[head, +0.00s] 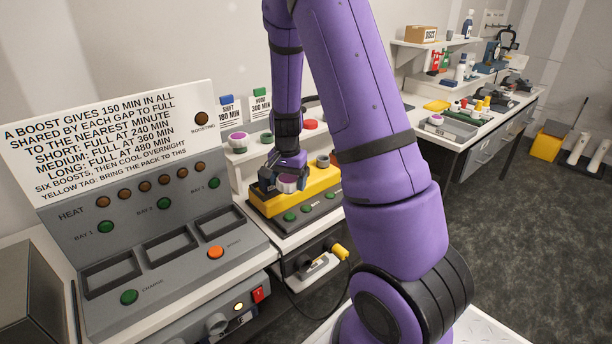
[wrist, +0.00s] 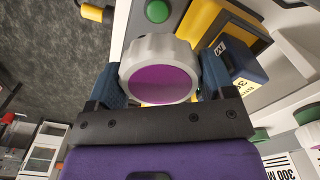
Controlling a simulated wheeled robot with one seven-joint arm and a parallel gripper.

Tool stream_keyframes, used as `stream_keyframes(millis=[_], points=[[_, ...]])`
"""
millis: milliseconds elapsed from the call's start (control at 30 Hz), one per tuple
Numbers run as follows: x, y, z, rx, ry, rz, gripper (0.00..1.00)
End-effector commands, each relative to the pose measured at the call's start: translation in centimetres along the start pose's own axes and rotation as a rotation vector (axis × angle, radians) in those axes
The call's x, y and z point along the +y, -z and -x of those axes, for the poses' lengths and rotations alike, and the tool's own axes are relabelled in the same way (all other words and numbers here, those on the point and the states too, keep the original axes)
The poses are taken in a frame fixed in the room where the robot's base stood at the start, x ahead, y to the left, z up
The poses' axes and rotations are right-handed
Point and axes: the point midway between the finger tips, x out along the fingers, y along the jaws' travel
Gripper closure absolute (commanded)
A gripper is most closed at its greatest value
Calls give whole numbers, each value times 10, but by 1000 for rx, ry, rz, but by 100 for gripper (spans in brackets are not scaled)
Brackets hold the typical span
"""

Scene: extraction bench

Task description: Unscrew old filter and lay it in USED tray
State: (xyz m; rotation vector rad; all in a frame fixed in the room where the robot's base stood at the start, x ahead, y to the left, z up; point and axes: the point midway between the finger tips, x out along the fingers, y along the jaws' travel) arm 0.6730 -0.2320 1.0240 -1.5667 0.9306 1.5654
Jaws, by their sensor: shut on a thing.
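A pale grey knurled round filter with a purple face (wrist: 160,78) sits between my two fingers in the wrist view. My gripper (head: 285,181) is shut on this filter (head: 286,187), at the left part of the yellow unit (head: 300,198) in the head view. I cannot tell whether the filter is still seated on the unit or just above it. The yellow unit also shows behind the filter in the wrist view (wrist: 198,22). A grey tray (head: 462,131) with a purple-topped round piece stands on the far bench; I can read no USED label on it.
Purple (head: 238,141), green (head: 266,139) and red (head: 310,125) topped pieces stand on the shelf behind the unit. A grey round piece (head: 323,160) is at the unit's right. The charger panel (head: 150,240) is at left. A blue labelled block (wrist: 236,62) is close to one finger.

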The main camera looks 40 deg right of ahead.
Motion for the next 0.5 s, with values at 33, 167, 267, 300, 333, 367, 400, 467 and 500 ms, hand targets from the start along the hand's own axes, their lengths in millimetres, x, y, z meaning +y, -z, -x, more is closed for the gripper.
stream_keyframes(millis=[33,167,267,300,333,367,400,467,500], points=[[-12,-7,-3,-1,0,69,53],[-43,-27,-11,-2,0,281,53],[-69,-42,-17,-2,0,456,53],[-79,-48,-20,-2,1,520,53],[-86,-52,-21,-1,0,564,53],[-92,-56,-23,-2,1,609,53],[-99,-60,-25,-1,0,660,53],[-111,-68,-28,-1,1,738,53],[-118,-71,-29,-1,0,781,53]])
